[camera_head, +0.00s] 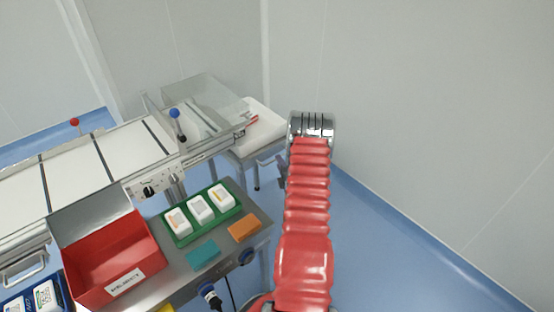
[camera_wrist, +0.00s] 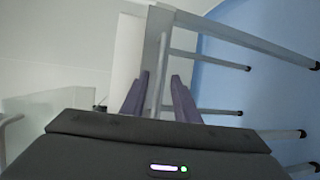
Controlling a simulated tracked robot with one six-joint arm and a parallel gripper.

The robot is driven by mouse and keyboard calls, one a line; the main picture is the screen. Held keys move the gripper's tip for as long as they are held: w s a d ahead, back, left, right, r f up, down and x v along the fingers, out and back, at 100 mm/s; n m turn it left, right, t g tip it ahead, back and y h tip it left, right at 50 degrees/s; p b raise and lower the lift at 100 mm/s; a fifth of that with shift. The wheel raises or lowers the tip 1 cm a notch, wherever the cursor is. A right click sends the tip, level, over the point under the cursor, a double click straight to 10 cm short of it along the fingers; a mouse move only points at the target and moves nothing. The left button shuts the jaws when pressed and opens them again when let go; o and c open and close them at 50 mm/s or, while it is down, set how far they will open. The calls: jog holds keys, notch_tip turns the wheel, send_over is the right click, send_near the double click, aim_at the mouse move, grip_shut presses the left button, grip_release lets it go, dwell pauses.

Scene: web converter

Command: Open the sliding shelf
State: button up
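I cannot tell for certain which part is the sliding shelf; a white shelf-like top (camera_head: 262,128) sits on a grey metal stand at the far end of the converter, beside a clear cover (camera_head: 205,100).
The stand's legs (camera_wrist: 225,34) with black feet spread over the blue floor in the wrist view. A red box (camera_head: 105,255) and a green tray (camera_head: 180,236) with white packs lie on the metal table at lower left. Open floor and a wall are on the right.

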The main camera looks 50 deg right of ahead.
jog(key=shift+x, duration=2.45)
jog(key=shift+c, duration=0.5)
grip_shut()
